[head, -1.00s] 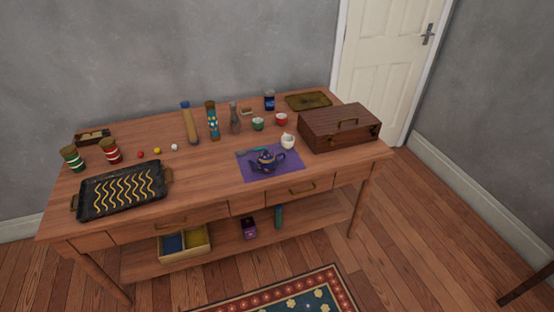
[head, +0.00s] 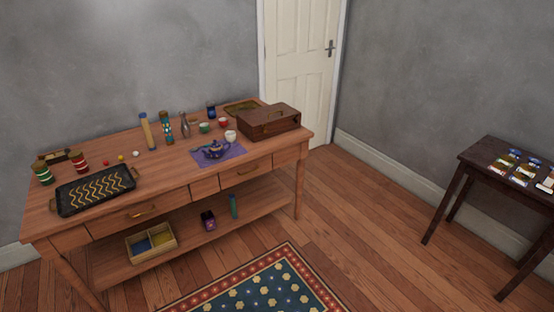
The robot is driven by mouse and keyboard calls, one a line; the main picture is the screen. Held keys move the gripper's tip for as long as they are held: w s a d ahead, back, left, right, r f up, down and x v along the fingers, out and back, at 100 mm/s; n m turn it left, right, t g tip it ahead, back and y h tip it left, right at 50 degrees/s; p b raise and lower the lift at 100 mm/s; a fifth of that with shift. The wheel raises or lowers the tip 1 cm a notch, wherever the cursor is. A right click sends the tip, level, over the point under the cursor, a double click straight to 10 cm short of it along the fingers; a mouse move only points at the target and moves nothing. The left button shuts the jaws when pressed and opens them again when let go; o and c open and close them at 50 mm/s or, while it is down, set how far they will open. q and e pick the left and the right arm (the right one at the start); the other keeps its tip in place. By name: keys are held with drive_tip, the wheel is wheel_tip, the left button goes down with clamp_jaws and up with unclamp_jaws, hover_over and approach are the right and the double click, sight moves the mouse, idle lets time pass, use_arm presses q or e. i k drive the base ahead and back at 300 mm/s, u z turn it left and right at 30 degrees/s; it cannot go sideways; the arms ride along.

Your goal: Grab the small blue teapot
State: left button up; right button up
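The small blue teapot (head: 214,151) stands upright on a purple cloth (head: 235,152) near the front edge of the wooden table (head: 180,171), right of the table's middle. It is dark blue with lighter markings, and its spout and handle show at its sides. Neither of my grippers shows in the head view.
A wooden case (head: 270,122) stands right of the teapot, and a white cup (head: 231,136) is close behind it. A black tray (head: 95,190) lies at the left. A dark side table (head: 480,170) holds cards. Open floor (head: 345,225) and a patterned rug (head: 262,288) lie in front.

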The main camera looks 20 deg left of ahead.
sight(216, 150)
drive_tip(key=z, duration=0.15)
drive_tip(key=i, duration=1.05)
drive_tip(key=u, duration=0.6)
drive_tip(key=i, duration=1.65)
drive_tip(key=u, duration=1.85)
drive_tip(key=i, duration=0.7)
drive_tip(key=u, duration=0.75)
